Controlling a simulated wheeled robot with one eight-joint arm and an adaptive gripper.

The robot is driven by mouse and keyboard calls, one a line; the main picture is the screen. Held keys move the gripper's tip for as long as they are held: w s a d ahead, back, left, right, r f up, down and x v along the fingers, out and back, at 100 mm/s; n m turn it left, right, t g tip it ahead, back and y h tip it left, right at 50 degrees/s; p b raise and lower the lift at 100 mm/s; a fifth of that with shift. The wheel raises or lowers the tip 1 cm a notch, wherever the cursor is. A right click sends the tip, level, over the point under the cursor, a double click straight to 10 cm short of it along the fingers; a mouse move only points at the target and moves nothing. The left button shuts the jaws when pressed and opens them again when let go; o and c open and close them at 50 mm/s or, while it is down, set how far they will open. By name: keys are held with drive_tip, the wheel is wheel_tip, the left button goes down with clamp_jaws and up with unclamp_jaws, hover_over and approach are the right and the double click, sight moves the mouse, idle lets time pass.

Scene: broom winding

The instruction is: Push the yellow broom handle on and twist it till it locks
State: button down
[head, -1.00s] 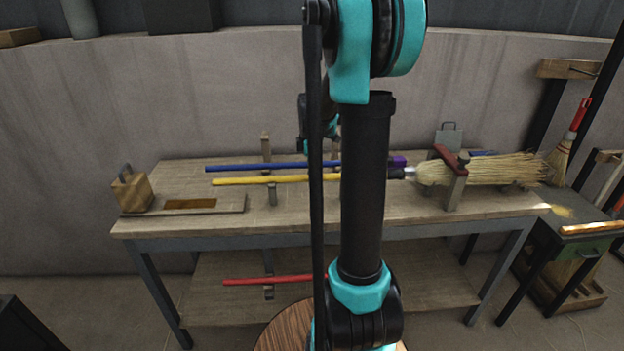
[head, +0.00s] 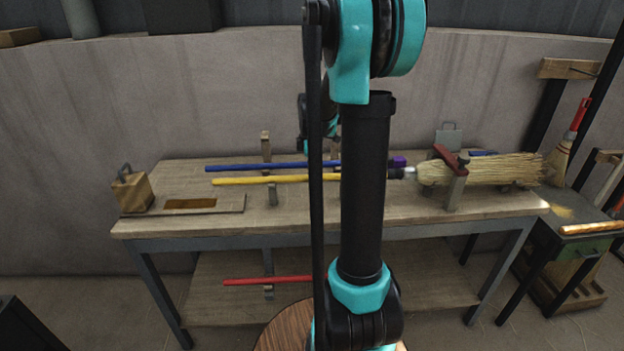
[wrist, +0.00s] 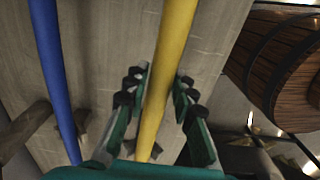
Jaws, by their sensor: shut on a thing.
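The yellow broom handle (head: 250,180) lies level along the bench, and its right end is hidden behind my arm. The straw broom head (head: 500,168) lies on its side to the right, its pale neck (head: 408,173) facing the handle. I cannot tell from here whether handle and neck are joined. In the wrist view the yellow handle (wrist: 170,60) runs between both fingers of my gripper (wrist: 161,88), which is shut on it. In the head view the gripper is hidden behind my arm.
A blue handle (head: 265,167) lies parallel behind the yellow one. A red-topped clamp (head: 450,158) stands at the broom head. A wooden block (head: 131,193) is at the bench's left. A red handle (head: 270,281) lies on the lower shelf. A wooden barrel (wrist: 290,70) shows in the wrist view.

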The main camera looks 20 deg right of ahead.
idle(0.3)
drive_tip(key=shift+s+t+h, duration=0.15)
drive_tip(key=shift+t+h, duration=0.15)
drive_tip(key=shift+t, duration=0.8)
drive_tip(key=shift+d+t, duration=0.1)
drive_tip(key=shift+t, duration=0.3)
drive_tip(key=shift+d+t+h, duration=0.1)
drive_tip(key=shift+t+h, duration=0.3)
drive_tip(key=shift+t, duration=1)
drive_tip(key=shift+f+t+h, duration=0.1)
drive_tip(key=shift+t+h, duration=0.3)
drive_tip(key=shift+t, duration=1.1)
drive_tip(key=shift+t+h, duration=0.3)
drive_tip(key=shift+t, duration=1)
